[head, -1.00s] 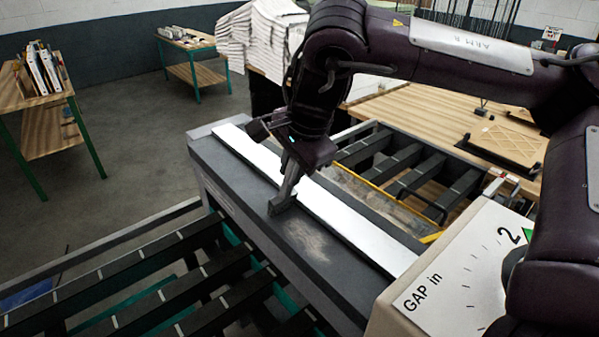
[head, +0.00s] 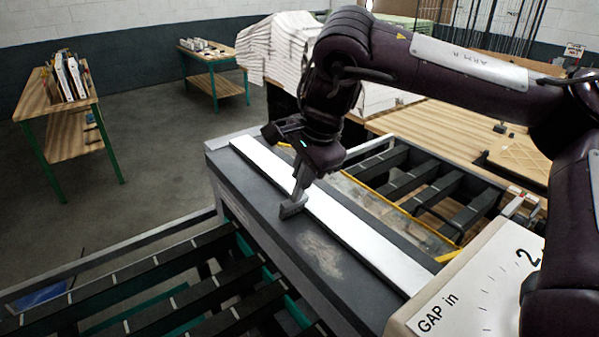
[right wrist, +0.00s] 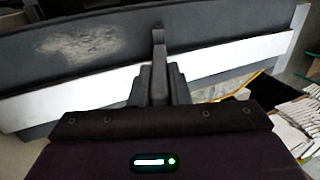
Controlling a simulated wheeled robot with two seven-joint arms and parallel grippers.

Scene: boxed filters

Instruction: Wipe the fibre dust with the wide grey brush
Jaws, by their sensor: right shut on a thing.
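The fibre dust (head: 320,253) is a pale, patchy smear on the dark grey machine bed (head: 262,195); it also shows at the upper left of the right wrist view (right wrist: 82,45). My right gripper (head: 302,180) is shut on the wide grey brush (head: 293,207), with the handle slanting down to its head. The brush head is beyond the dust and apart from it, beside a long white strip. I cannot tell whether it touches the bed. In the right wrist view the brush (right wrist: 158,50) points up between my fingers. My left gripper is out of view.
The white strip (head: 350,225) runs along the bed. A gauge panel marked "GAP in" (head: 470,300) stands at front right. Dark slatted racks (head: 170,290) lie at left and behind the bed. Wooden tables (head: 75,130) and stacked white filters (head: 280,50) stand farther back.

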